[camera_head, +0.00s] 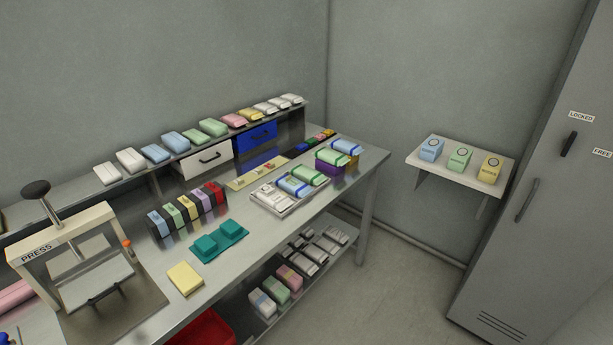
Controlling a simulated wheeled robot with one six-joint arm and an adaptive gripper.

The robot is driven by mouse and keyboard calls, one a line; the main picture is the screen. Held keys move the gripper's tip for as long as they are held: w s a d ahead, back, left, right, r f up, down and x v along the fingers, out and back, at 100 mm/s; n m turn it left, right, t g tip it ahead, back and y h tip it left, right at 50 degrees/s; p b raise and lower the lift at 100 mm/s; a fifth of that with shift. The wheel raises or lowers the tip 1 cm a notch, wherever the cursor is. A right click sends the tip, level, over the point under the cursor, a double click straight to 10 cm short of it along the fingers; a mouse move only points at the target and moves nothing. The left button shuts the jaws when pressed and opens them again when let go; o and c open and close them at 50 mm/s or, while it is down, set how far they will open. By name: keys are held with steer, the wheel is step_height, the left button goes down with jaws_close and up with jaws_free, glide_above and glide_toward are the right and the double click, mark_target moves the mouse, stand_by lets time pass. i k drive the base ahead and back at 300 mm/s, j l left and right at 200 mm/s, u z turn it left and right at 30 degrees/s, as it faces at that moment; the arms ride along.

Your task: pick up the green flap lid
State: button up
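I cannot tell for sure which thing is the green flap lid. A small green piece (310,142) lies in a row of small coloured pieces at the back right of the table, too small to make out. A light green box (459,158) with a round mark stands on the wall shelf between a blue box (431,149) and a yellow box (489,169). Green wrapped packs lie on the back ledge (212,128) and on the tray. My gripper is not in view.
The metal table (245,262) holds a press (70,255), a teal two-block fixture (218,241), a yellow block (185,279), a rack of coloured packs (187,210) and a tray (287,208). A lower shelf holds more packs. A grey locker (535,190) stands right; floor between is clear.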

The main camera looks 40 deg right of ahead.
mark_target(312, 140)
steer(key=k+l+z, duration=0.15)
steer(key=l, duration=0.55)
steer(key=k+l+z, duration=0.15)
steer(key=l, duration=0.6)
steer(key=l+z, duration=0.1)
steer(key=l, duration=0.65)
steer(key=k, duration=0.05)
